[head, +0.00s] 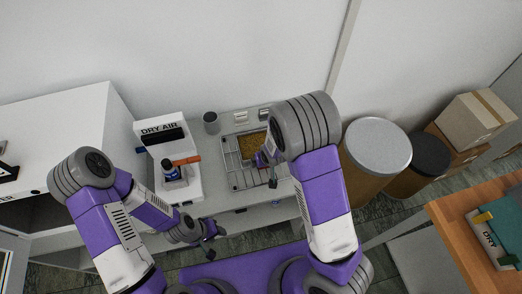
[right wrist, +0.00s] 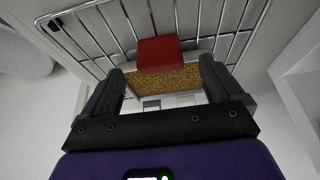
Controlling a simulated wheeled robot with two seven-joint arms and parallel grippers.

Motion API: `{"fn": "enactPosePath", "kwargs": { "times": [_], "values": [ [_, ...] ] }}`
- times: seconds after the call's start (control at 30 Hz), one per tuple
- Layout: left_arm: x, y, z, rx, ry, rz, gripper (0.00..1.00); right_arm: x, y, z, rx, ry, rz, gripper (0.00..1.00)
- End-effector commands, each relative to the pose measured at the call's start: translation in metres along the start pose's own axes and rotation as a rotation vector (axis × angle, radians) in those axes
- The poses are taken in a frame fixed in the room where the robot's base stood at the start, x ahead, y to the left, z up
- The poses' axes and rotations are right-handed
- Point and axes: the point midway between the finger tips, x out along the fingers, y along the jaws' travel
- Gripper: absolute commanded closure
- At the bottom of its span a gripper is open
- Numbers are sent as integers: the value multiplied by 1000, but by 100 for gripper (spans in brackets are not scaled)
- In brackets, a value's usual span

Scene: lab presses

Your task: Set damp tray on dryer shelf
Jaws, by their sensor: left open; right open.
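A tray of golden-brown grains (head: 252,144) sits on a wire rack (head: 234,177) on the grey counter. The right wrist view shows the tray's grains (right wrist: 182,79), a red block (right wrist: 158,55) at its near side and the rack wires (right wrist: 105,28). My right gripper (head: 266,163) is at the near right side of the tray. Its fingers (right wrist: 163,90) are open and apart, with the red block ahead of the gap; contact is not clear. My left gripper (head: 208,238) is open and empty near the counter's front. Which part is the dryer shelf is unclear.
A white stand marked DRY AIR (head: 160,131) with a dark blue bottle (head: 173,172) and an orange bar (head: 187,160) is left of the rack. A grey cup (head: 211,122) stands behind. Drums (head: 378,142) and boxes (head: 476,116) are at right, a white cabinet (head: 70,128) at left.

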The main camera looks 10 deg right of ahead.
Motion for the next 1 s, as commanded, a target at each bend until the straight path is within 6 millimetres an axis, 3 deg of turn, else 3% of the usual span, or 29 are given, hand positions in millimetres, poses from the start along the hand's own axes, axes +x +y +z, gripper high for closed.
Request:
{"fn": "enactPosePath", "kwargs": {
  "times": [0.4, 0.7, 1.0],
  "values": [
    [-2, 1, 0, 0, 0, 0, 57, 51, 1, 2, -4, -2, 0, 6],
    [-2, 1, 0, 0, 0, 0, 57, 54, 0, 2, -4, -1, -2, 6],
    [-2, 1, 0, 0, 0, 0, 57, 54, 0, 2, -4, -1, -2, 52]
  ]
}}
